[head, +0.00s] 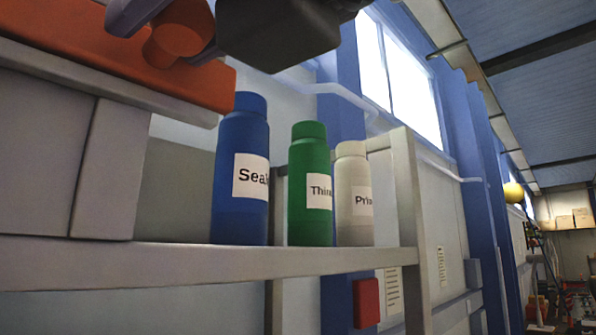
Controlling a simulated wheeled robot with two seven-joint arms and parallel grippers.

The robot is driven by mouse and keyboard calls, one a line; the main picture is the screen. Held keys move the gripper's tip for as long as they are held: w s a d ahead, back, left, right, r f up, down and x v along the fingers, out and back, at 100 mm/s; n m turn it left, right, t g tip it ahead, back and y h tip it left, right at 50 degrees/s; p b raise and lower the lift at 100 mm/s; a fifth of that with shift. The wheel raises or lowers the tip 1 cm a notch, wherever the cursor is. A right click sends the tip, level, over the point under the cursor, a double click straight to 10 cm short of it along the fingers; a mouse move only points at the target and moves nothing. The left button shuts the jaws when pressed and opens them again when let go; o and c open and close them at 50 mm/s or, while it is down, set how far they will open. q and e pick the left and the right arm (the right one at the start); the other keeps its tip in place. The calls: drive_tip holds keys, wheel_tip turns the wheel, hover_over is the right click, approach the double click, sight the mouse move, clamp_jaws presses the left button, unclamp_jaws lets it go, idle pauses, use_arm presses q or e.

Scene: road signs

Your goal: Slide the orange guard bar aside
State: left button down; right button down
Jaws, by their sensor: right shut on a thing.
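The orange guard bar (120,62) runs across the upper left, in front of the upper part of the shelf. An orange round handle (180,38) sticks out from it near its right end. My right gripper (168,34) comes in from the top, with its dark body to the right of the handle. Its grey fingers are shut on the handle, one on each side. The bar's left end is out of the picture. My left gripper is not in view.
On the pale shelf (180,265) stand a blue bottle (240,215), a green bottle (308,225) and a white bottle (353,232), all upright. The bar's right end is just above the blue bottle in the picture. Grey boxes (110,170) fill the left. A shelf post (407,220) stands at right.

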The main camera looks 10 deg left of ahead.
drive_tip(key=shift+s+a, duration=0.4)
drive_tip(key=shift+s, duration=0.2)
drive_tip(key=c, duration=0.6)
unclamp_jaws()
drive_tip(key=shift+o, duration=0.5)
drive_tip(key=shift+s+a, duration=0.15)
drive_tip(key=shift+s, duration=0.05)
drive_tip(key=shift+w, duration=0.1)
